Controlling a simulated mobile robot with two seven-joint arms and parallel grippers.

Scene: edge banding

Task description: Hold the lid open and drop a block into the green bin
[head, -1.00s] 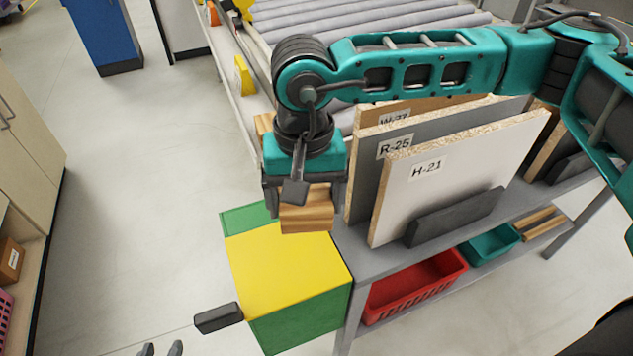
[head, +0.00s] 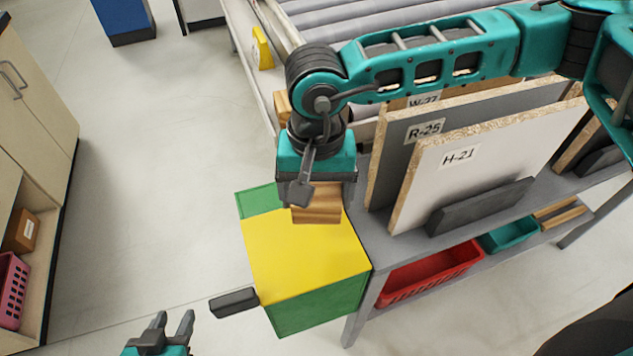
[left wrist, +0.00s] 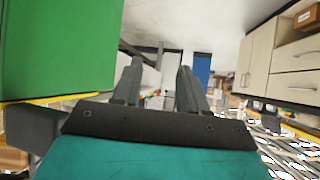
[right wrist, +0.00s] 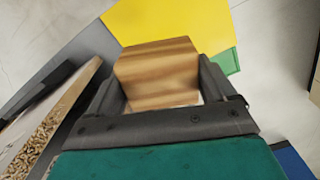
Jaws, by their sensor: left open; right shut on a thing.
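The green bin (head: 318,309) stands on the floor at the left end of the grey bench, with its yellow lid (head: 298,262) down. My right gripper (head: 316,208) is shut on a wooden block (head: 317,205), held above the lid's far edge; the block also shows in the right wrist view (right wrist: 158,75). My left gripper (head: 174,322) is open and empty, low and left of the tab. In the left wrist view the bin's green side (left wrist: 60,45) is at the upper left.
Upright boards, a white one (head: 480,165) and a grey one (head: 395,150), stand on the bench close to my right gripper. A red bin (head: 430,275) and a teal bin (head: 510,235) sit on the lower shelf. Open floor lies left of the bin.

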